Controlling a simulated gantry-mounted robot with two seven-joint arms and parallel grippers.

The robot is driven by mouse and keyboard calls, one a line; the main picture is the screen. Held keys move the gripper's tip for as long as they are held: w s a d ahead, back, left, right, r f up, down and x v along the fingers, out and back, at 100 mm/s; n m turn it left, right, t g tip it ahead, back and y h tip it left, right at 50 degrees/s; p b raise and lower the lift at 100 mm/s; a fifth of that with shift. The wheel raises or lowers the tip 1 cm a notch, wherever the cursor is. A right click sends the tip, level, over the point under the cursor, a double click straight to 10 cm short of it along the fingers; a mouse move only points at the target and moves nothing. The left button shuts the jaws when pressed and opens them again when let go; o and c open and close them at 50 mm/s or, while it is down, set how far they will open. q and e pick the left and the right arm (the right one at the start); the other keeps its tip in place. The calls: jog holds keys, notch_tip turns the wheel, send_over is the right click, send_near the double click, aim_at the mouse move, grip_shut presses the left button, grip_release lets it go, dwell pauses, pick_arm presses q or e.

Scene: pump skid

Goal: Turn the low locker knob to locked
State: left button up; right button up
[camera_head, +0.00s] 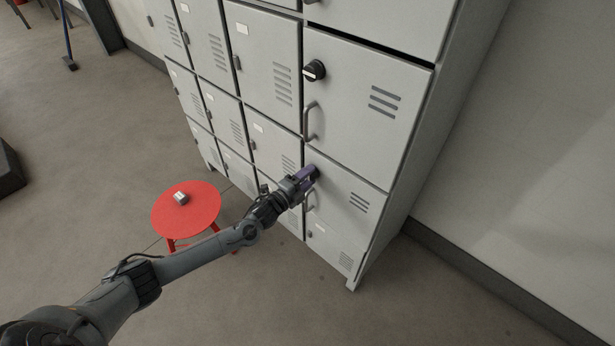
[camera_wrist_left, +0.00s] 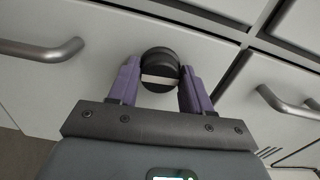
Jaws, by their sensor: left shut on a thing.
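The low locker knob (camera_wrist_left: 160,64) is a round black knob with a pale bar across its face, in the left wrist view. In the head view the gripper mostly hides it against the lower locker door (camera_head: 338,200). My left gripper (camera_head: 306,178) reaches it from the left, and its purple fingers stand on both sides of the knob in the left wrist view (camera_wrist_left: 158,80). It is shut on the knob. The pale bar lies roughly across the line between the fingers. My right gripper is not in view.
A black knob (camera_head: 314,70) sits on the door above, with a bar handle (camera_head: 310,121) below it. Another bar handle (camera_wrist_left: 40,50) is close beside the gripper. A red stool (camera_head: 186,222) with a small object (camera_head: 181,198) on it stands left of the lockers. Floor to the right is clear.

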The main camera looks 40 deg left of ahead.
pick_arm(q)
jog(key=n+p, duration=0.2)
jog(key=n, duration=0.2)
jog(key=shift+r, duration=0.1)
jog(key=n+p, duration=0.2)
jog(key=n, duration=0.2)
jog(key=shift+n, duration=0.3)
jog(key=n+p, duration=0.2)
jog(key=n, duration=0.4)
jog(key=shift+n, duration=1.2)
jog(key=o, duration=1.1)
jog(key=shift+c, duration=0.2)
jog(key=shift+s+p, duration=0.1)
jog(key=shift+p, duration=0.2)
